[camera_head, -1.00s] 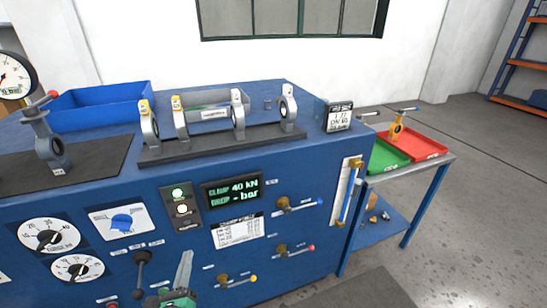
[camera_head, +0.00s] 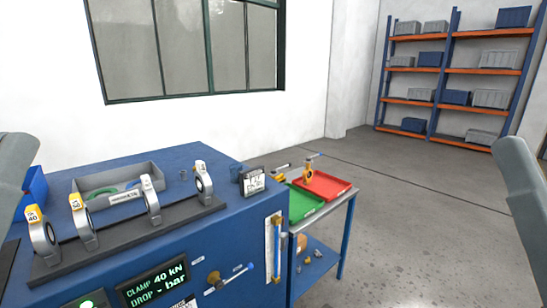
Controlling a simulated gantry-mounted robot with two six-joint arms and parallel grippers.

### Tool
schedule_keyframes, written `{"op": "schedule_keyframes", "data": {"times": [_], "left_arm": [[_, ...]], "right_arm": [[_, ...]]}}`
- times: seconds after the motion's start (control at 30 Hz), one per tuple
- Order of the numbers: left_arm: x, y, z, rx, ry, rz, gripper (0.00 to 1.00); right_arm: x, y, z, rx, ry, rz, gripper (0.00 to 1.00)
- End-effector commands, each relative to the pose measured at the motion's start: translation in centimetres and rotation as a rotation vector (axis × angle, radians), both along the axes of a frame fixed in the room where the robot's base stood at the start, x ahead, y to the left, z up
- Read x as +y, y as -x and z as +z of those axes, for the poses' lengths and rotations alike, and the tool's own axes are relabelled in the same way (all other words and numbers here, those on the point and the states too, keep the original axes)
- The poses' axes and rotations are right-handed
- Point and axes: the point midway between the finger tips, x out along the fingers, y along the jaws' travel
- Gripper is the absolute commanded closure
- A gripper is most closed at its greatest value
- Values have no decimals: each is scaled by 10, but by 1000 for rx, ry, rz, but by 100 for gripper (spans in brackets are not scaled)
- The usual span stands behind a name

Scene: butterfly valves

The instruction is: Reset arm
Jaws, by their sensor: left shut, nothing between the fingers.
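Neither gripper shows in the head view now. A grey link of my own left arm (camera_head: 14,175) stands at the left edge, and a grey link of my own right arm (camera_head: 530,195) stands at the right edge. The fingers of both are out of the picture. An orange butterfly valve (camera_head: 308,176) with a handle sits upright on the red tray (camera_head: 338,192) of the side table. The green tray (camera_head: 305,206) beside it looks empty. Neither arm link appears to touch these things.
Loose parts (camera_head: 306,257) lie on the side table's lower shelf. Shelving (camera_head: 455,72) stands far right; floor between is clear.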

Motion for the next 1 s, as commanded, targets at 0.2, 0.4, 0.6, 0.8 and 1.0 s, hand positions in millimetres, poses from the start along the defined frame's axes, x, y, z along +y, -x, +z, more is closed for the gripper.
{"op": "schedule_keyframes", "data": {"times": [0.2, 0.4, 0.6, 0.8, 1.0], "left_arm": [[1, 0, 125, -2, -2, 6, 100], [1, 0, 223, -2, -2, 7, 100], [1, -1, 315, -2, -3, 8, 100], [1, -1, 362, -1, -2, 9, 100], [1, -1, 362, -1, -3, 9, 100]], "right_arm": [[0, 2, 127, -9, -1, 0, 50], [0, 2, 225, -9, -1, 0, 50], [0, 2, 318, -9, -1, 0, 50], [0, 1, 364, -8, 0, 0, 50], [0, 1, 365, -8, 0, 0, 50]]}}
